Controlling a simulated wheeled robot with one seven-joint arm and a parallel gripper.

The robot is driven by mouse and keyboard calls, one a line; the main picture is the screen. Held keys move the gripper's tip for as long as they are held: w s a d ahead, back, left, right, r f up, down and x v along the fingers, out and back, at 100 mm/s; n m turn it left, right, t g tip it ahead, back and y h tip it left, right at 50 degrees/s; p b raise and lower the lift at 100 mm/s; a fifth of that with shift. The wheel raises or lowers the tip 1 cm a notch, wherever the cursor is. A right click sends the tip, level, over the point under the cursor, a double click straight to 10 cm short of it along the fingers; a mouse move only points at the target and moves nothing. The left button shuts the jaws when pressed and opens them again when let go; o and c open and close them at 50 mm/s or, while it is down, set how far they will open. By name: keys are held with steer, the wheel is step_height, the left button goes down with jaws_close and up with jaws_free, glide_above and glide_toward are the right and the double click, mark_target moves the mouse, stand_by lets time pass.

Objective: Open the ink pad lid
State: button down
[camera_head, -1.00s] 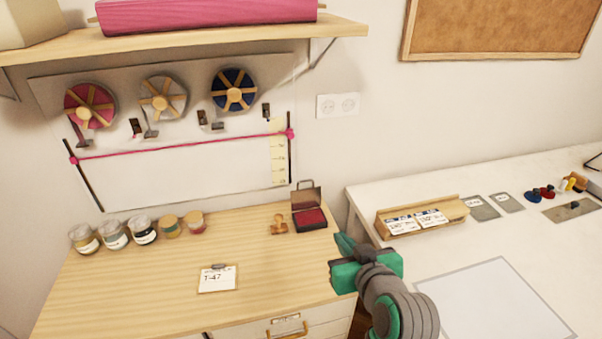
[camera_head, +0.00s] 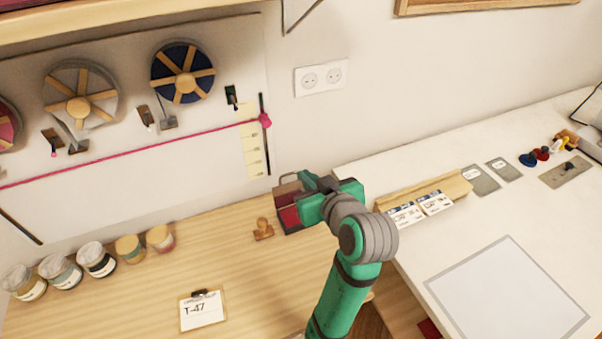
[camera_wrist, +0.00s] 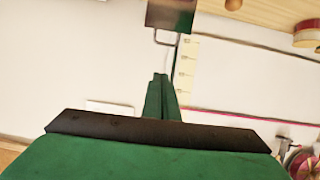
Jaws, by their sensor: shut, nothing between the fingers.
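The ink pad (camera_head: 289,217) is a small dark box with a red pad, standing near the back right of the wooden table. Its brown lid (camera_head: 287,189) stands raised at the back of the box, with a thin handle loop on top. My gripper (camera_head: 308,181) is shut and empty, just right of the lid, and covers part of the box. In the wrist view the lid (camera_wrist: 172,15) shows at the top edge with its handle loop, beyond the shut fingers (camera_wrist: 160,85). I cannot tell whether the fingers touch the lid.
A wooden stamp (camera_head: 263,229) stands left of the ink pad. Several jars (camera_head: 97,260) line the table's left, and a T-47 card (camera_head: 202,311) lies in front. A wooden card holder (camera_head: 424,205) is on the white table to the right. The wall is close behind.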

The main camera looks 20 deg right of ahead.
mark_target(290, 188)
steer(key=w+f, duration=0.7)
steer(key=w, duration=0.1)
steer(key=shift+w+a, duration=0.15)
